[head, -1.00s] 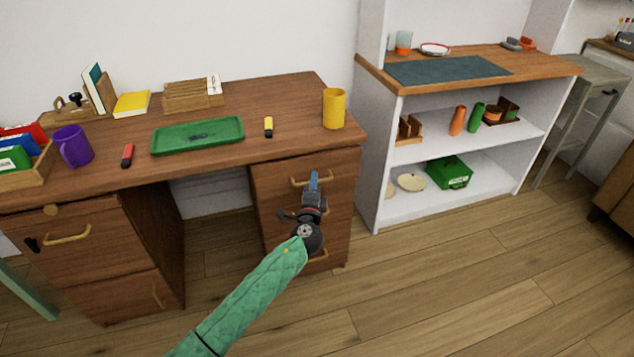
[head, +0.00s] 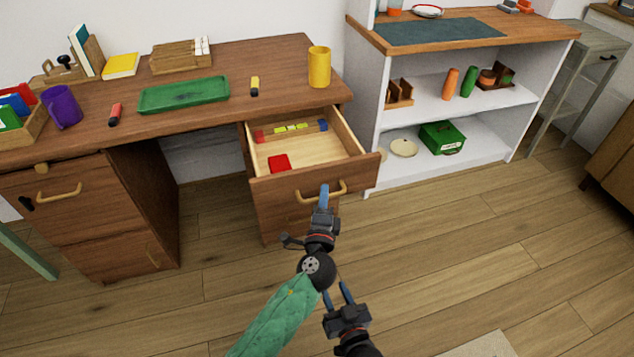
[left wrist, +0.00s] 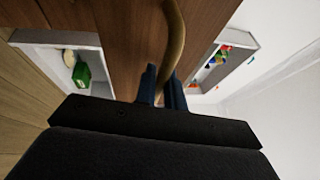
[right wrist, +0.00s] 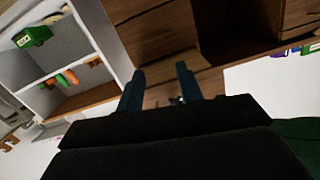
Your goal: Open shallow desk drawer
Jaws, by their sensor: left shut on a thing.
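The shallow desk drawer (head: 312,173) under the right end of the brown desk (head: 218,66) is pulled well out. A red item and several small coloured items lie inside it. My left gripper (head: 323,193) is shut on the drawer's brass handle (head: 335,191); in the left wrist view the blue fingers (left wrist: 162,88) close around the curved handle (left wrist: 174,45). My right gripper (head: 339,292) is low in the head view, apart from the drawer. In the right wrist view its fingers (right wrist: 160,85) are spread with nothing between them.
A white shelf unit (head: 367,120) with a green box (head: 441,137) stands right of the drawer. The wooden floor in front is clear.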

